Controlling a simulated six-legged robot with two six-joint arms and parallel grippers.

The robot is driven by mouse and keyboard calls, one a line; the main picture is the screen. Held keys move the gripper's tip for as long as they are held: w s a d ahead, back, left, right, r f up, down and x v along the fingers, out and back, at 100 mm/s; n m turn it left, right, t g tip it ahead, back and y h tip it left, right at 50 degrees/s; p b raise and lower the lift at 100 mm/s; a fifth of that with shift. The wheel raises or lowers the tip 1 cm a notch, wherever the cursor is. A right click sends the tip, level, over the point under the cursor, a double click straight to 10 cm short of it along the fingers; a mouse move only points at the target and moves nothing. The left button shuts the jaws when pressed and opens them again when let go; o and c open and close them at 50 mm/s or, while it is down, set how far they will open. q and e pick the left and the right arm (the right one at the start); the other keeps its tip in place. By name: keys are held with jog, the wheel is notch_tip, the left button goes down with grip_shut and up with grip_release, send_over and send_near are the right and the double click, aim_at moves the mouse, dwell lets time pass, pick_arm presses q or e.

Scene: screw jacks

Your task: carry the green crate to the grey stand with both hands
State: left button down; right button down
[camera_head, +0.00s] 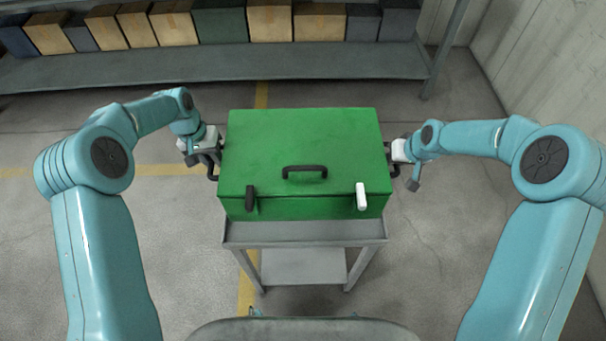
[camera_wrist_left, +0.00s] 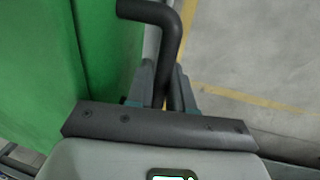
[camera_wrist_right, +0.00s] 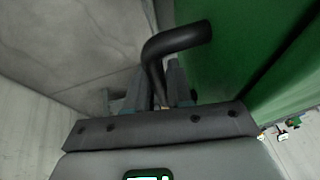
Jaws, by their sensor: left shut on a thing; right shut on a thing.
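The green crate (camera_head: 300,150) is closed, with a black handle (camera_head: 304,170) on its lid, one black latch (camera_head: 250,198) and one white latch (camera_head: 361,196) at its front. In the head view it appears over the grey stand (camera_head: 305,231); I cannot tell whether it touches the top. My left gripper (camera_head: 213,160) is shut on the crate's left side handle, a black bar that shows in the left wrist view (camera_wrist_left: 170,45). My right gripper (camera_head: 395,160) is shut on the right side handle, seen in the right wrist view (camera_wrist_right: 165,45).
A grey shelf (camera_head: 215,68) with several boxes (camera_head: 270,21) in a row stands at the back. A concrete wall (camera_head: 535,50) is at the right. The floor (camera_head: 465,235) around the stand is clear, with yellow lines (camera_head: 165,170).

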pick_arm(q)
jog(key=shift+w, duration=0.1)
pick_arm(e)
jog(key=shift+w, duration=0.1)
